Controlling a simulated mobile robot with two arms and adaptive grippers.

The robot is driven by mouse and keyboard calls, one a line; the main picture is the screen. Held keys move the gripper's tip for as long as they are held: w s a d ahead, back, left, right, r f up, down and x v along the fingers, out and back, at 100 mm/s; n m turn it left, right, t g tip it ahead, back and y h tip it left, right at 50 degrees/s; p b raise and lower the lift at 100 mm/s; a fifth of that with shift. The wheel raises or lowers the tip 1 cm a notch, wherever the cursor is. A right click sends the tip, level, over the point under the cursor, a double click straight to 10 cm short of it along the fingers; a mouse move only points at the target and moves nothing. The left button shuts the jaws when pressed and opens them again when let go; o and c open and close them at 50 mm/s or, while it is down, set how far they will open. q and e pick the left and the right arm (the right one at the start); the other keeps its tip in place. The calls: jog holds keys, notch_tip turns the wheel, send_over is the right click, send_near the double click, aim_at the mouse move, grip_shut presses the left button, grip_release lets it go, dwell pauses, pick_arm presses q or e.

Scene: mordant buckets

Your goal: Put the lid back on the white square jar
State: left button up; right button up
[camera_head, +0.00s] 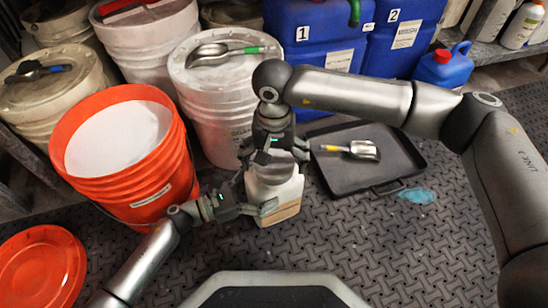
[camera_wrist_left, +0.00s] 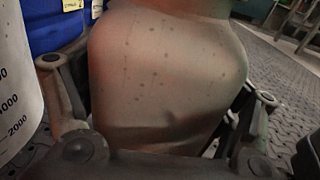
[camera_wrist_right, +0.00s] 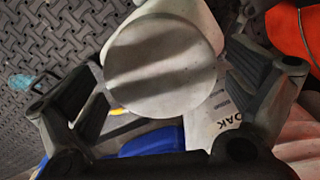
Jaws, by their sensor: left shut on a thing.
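The white square jar (camera_head: 287,190) stands on the floor in the middle of the head view, with a tan lower band. My left gripper (camera_head: 255,205) is shut on its body from the left; the jar fills the left wrist view (camera_wrist_left: 165,75). A round pale lid (camera_wrist_right: 165,65) is over the jar's top in the right wrist view. My right gripper (camera_head: 274,155) points down above it, its fingers (camera_wrist_right: 165,95) spread to either side with gaps to the lid. Whether the lid sits fully down cannot be told.
An orange bucket (camera_head: 170,185) with white contents stands left of the jar, its orange lid (camera_head: 42,268) on the floor. A white bucket (camera_head: 215,105) with a scoop stands behind. A black tray (camera_head: 345,178) with another scoop lies right. Blue canisters (camera_head: 320,25) stand at the back. The front right floor is clear.

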jog(key=c, duration=0.8)
jog(key=m, duration=1.1)
jog(key=shift+m, duration=0.3)
jog(key=m, duration=0.8)
jog(key=shift+f, duration=0.1)
jog(key=m, duration=1.2)
jog(key=shift+m, duration=0.4)
jog(key=o, duration=0.9)
